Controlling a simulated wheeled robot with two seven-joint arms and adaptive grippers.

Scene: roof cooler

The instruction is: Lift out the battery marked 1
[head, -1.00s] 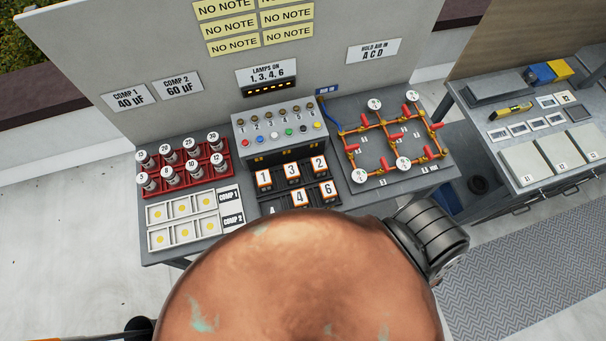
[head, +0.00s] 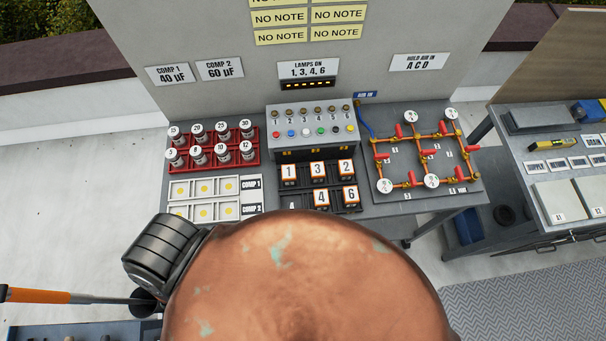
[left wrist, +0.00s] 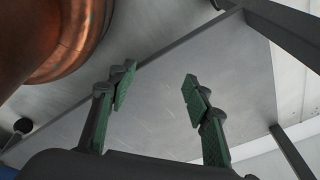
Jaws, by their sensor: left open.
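The battery marked 1 (head: 289,173) is a block with a white face and orange edges. It sits in the back left place of the black rack (head: 298,188), in front of the grey lamp and button box. Batteries 3 (head: 317,171) and 2 (head: 345,168) stand to its right, with 4 (head: 322,198) and 6 (head: 350,196) in the front row. The front left place, lettered A, shows no battery. In the left wrist view my left gripper (left wrist: 158,86) is open, its green-padded fingers apart with nothing between them. It faces a grey panel. My right gripper is not in view.
A red rack (head: 213,160) of capacitors and white trays (head: 204,187) stand left of the batteries. Red-handled copper piping with gauges (head: 418,150) is on the right. A second bench (head: 540,150) stands farther right. An orange handle (head: 40,295) shows at lower left.

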